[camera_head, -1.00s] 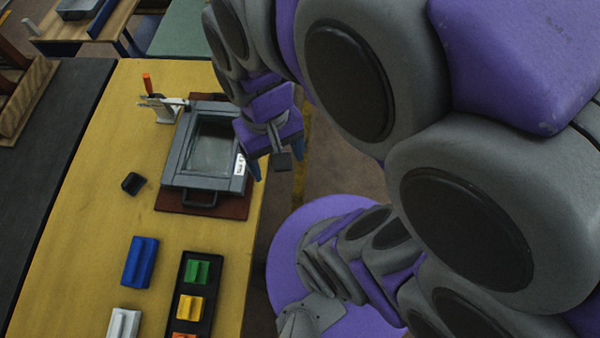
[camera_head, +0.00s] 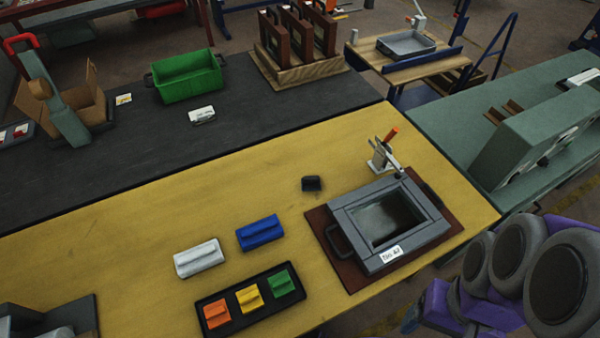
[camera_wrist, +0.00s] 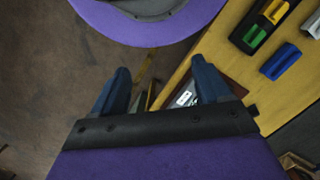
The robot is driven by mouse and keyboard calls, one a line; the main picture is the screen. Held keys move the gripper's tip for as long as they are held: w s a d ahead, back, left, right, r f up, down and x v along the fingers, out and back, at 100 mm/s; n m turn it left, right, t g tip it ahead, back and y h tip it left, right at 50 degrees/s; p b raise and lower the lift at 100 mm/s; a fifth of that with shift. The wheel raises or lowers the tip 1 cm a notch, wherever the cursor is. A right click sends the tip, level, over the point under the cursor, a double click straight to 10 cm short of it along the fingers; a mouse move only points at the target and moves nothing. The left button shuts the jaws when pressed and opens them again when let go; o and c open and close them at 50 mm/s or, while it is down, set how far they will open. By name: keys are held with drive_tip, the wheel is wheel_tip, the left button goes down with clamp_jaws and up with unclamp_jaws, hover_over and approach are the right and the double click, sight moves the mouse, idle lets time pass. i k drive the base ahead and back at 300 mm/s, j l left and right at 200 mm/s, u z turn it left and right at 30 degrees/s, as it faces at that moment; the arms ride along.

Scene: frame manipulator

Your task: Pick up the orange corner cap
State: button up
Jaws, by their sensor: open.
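The orange corner cap (camera_head: 217,313) sits in the left end of a black tray (camera_head: 237,317) on the yellow table in the head view. A yellow cap (camera_head: 249,298) and a green cap (camera_head: 281,283) sit to its right in the same tray. My gripper (camera_wrist: 160,68) shows in the wrist view with its two blue fingers spread apart and nothing between them. It is off the table's edge, away from the orange cap, which I cannot see in the wrist view. In the head view my arm is at the lower right.
A blue block (camera_head: 260,232) and a white block (camera_head: 198,258) lie behind the tray on the yellow table (camera_head: 130,240). A grey frame fixture (camera_head: 352,228) with a clamp (camera_head: 383,154) stands right of the tray. A small black piece (camera_head: 312,184) lies behind. The table's left part is mostly clear.

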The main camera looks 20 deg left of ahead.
sight(216, 314)
drive_tip(key=u, duration=0.9)
drive_tip(key=j+u, duration=0.1)
drive_tip(key=u, duration=1.2)
drive_tip(key=i+u, duration=0.1)
drive_tip(key=u, duration=0.35)
drive_tip(key=z, duration=2.55)
drive_tip(key=u, duration=0.4)
drive_tip(key=k+j+u, duration=0.1)
drive_tip(key=u, duration=0.3)
drive_tip(key=j+u, duration=0.1)
drive_tip(key=u, duration=0.35)
drive_tip(key=k+j+u, duration=0.1)
drive_tip(key=u, duration=0.3)
drive_tip(key=j+u, duration=0.1)
drive_tip(key=u, duration=0.3)
drive_tip(key=j, duration=0.55)
drive_tip(key=i, duration=0.05)
